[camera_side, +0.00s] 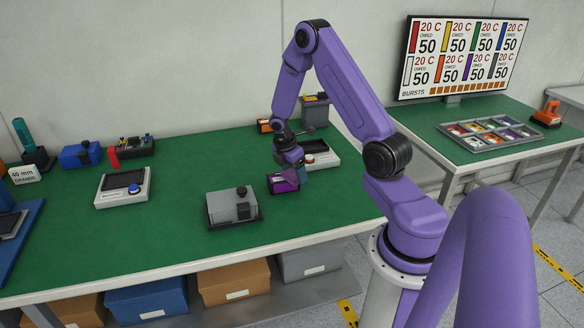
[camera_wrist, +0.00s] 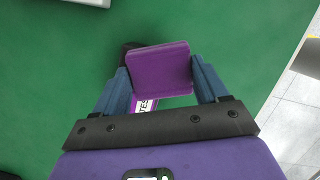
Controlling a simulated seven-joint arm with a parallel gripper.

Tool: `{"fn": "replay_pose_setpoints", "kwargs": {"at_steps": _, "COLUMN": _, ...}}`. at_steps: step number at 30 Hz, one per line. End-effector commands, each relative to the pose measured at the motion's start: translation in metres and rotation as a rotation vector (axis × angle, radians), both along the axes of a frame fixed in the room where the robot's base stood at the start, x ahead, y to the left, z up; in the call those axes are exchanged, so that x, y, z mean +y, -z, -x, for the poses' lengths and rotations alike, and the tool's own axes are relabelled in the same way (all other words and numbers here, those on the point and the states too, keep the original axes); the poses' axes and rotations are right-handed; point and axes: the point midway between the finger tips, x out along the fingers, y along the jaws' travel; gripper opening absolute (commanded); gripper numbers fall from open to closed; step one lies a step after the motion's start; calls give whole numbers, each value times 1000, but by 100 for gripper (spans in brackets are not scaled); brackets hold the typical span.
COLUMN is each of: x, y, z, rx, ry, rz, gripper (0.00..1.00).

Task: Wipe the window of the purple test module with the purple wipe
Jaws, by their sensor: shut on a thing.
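My gripper (camera_side: 292,163) points down over the green bench, just above the purple test module (camera_side: 280,184). In the wrist view, its two blue fingers (camera_wrist: 158,70) are closed on the sides of a flat purple wipe (camera_wrist: 160,72). Below the wipe, a white label (camera_wrist: 147,105) with the letters "TES" shows on the module; most of the module is hidden behind the wipe. A dark round part (camera_wrist: 127,48) shows at the wipe's upper left. The module's window is not visible. I cannot tell whether the wipe touches the module.
A grey module (camera_side: 232,207) stands front left of the purple one. A pale box with a dark screen (camera_side: 318,157) is close behind my gripper; a similar one (camera_side: 123,198) stands left. A tray of coloured pieces (camera_side: 490,150) is on the right table. Bare green bench lies between.

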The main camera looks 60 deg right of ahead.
Motion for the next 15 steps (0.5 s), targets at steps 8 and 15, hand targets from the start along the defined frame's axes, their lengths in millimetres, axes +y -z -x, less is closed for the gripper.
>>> {"fn": "replay_pose_setpoints", "kwargs": {"at_steps": 8, "x": -15, "y": -1, "z": -13, "rx": -2, "ry": 1, "rz": 1, "gripper": 45}}
{"fn": "replay_pose_setpoints", "kwargs": {"at_steps": 15, "x": -30, "y": -2, "z": -27, "rx": -5, "ry": 2, "rz": 1, "gripper": 45}}
